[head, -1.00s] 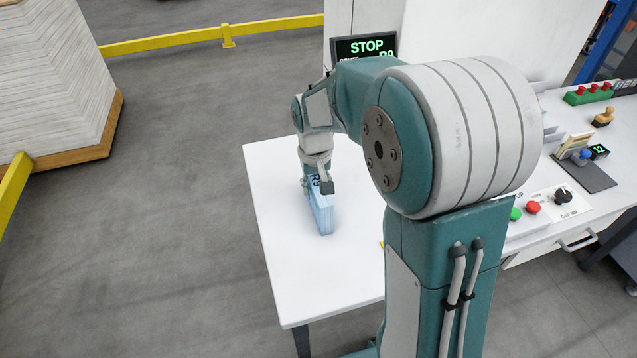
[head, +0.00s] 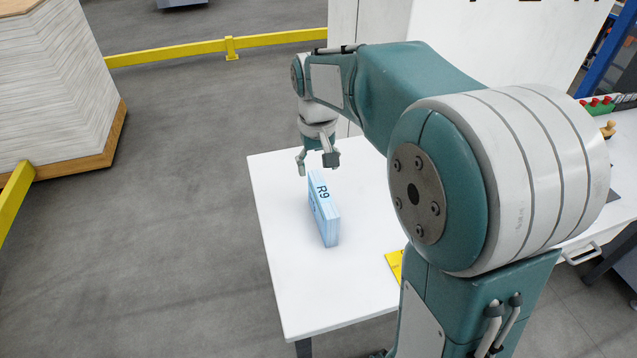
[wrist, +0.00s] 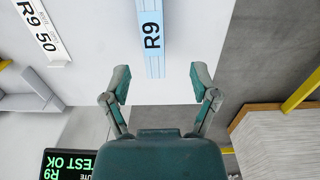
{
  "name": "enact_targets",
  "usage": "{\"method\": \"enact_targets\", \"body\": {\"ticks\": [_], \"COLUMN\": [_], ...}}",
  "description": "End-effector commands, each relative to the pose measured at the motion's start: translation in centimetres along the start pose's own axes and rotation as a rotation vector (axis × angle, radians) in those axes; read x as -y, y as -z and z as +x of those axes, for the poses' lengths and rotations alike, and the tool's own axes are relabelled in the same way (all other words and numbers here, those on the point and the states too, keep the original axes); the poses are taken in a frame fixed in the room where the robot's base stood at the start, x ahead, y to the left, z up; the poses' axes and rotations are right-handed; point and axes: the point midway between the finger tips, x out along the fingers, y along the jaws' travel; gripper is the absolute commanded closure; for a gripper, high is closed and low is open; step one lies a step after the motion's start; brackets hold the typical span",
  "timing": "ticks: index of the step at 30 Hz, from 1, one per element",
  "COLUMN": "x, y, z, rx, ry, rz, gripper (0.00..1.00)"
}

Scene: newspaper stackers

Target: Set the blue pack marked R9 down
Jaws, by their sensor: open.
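The blue pack marked R9 (head: 324,209) stands on the white table (head: 285,290), on its narrow side, near the table's left edge. It also shows in the wrist view (wrist: 151,38), with R9 on its upper face.
A yellow piece (head: 394,262) lies on the table beside my arm. A tall paper stack (head: 50,85) stands on the floor at left.

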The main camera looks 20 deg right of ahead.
Motion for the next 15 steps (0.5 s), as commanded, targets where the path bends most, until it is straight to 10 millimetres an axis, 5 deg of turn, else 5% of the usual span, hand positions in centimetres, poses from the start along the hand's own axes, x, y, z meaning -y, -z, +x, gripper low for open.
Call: {"method": "enact_targets", "body": {"ticks": [8,15], "x": [0.0,-0.1], "y": [-0.2,-5.2], "z": [-2.7,-5.1], "rx": [-0.005,-0.116], "ry": [0.0,0.003], "rz": [0.001,0.001], "gripper": [0.23,0.23]}}
